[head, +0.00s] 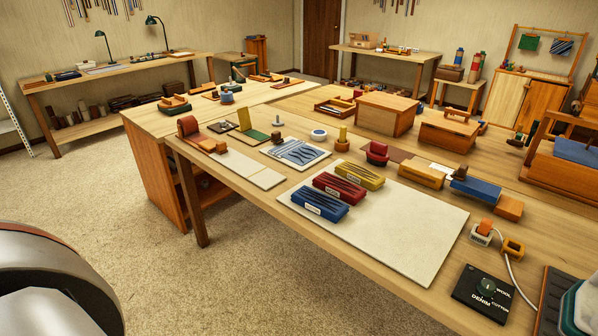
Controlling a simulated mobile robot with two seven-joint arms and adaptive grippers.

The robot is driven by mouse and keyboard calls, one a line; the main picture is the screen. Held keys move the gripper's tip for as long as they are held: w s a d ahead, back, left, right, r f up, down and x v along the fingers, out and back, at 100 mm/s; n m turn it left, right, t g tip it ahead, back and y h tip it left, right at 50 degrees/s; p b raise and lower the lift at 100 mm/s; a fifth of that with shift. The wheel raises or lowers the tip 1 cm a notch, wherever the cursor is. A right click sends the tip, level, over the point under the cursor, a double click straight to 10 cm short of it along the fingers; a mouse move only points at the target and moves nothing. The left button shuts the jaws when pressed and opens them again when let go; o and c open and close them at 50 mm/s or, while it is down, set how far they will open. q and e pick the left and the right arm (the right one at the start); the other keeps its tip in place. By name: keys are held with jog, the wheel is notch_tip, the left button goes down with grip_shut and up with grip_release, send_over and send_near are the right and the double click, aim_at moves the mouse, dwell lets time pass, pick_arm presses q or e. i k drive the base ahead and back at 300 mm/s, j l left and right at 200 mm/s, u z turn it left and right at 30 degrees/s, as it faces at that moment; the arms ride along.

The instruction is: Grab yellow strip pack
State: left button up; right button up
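The yellow strip pack (359,176) lies on the far left part of a pale board (407,238) on the long wooden table. It is a flat yellow block with dark slanted marks on top and a small white label on its front end. The red strip pack (338,188) lies just in front of it and to the left, and the blue strip pack (320,204) is nearest the front edge. The three packs lie side by side, close together. Neither of my grippers is in view.
The right half of the board is bare. A patterned blue sheet (296,153), a red pincushion-like object (377,152) and a yellow-orange box (421,175) stand around the packs. Carpet is open left of the table.

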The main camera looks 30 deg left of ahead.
aim_at(371, 181)
jog(key=u, duration=0.6)
jog(key=j+z, duration=0.15)
jog(key=z, duration=0.25)
jog(key=i+j+z, duration=0.1)
jog(key=z, duration=0.35)
jog(key=j+z, duration=0.25)
jog(key=z, duration=0.15)
jog(key=k+j+z, duration=0.1)
jog(key=j+z, duration=0.2)
jog(key=j, duration=0.15)
jog(key=k+j+z, duration=0.15)
jog(key=j+z, duration=0.15)
jog(key=j, duration=0.15)
jog(key=k+j, duration=0.1)
jog(key=j, duration=0.2)
jog(key=k+j+z, duration=0.15)
jog(key=j, duration=0.2)
jog(key=k+j, duration=0.1)
jog(key=j, duration=0.2)
jog(key=z, duration=0.05)
